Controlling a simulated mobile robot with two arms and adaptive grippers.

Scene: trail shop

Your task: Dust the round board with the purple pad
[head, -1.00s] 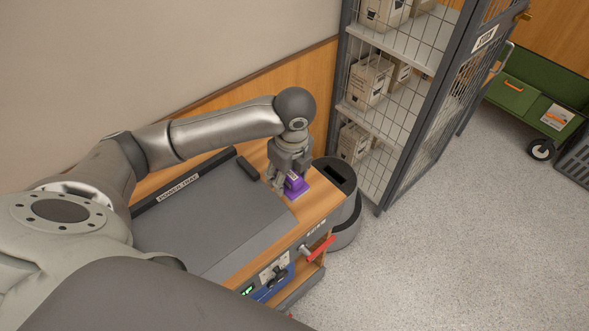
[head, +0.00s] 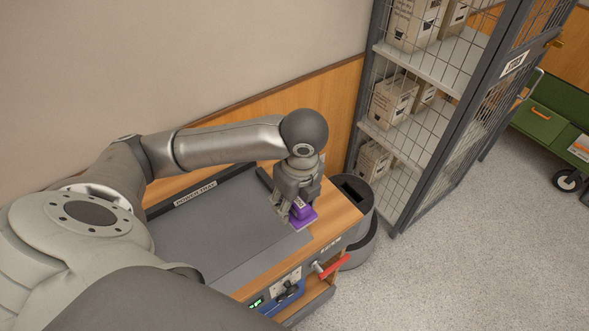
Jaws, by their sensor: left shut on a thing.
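A purple pad (head: 304,222) stands on the wooden top of the counter at the right end of the grey tray. My left gripper (head: 295,207) points down and is shut on the pad's upper part. The pad's flat base shows below the fingers and seems to rest on the surface at the tray's edge. No round board shows in the head view. My right gripper is not in view.
The grey power tray (head: 215,225) covers most of the wooden counter (head: 335,208). A dark bin (head: 357,190) stands at the counter's right end. A wire cage shelf (head: 410,150) with boxes stands behind it. Speckled floor (head: 470,270) is clear at right.

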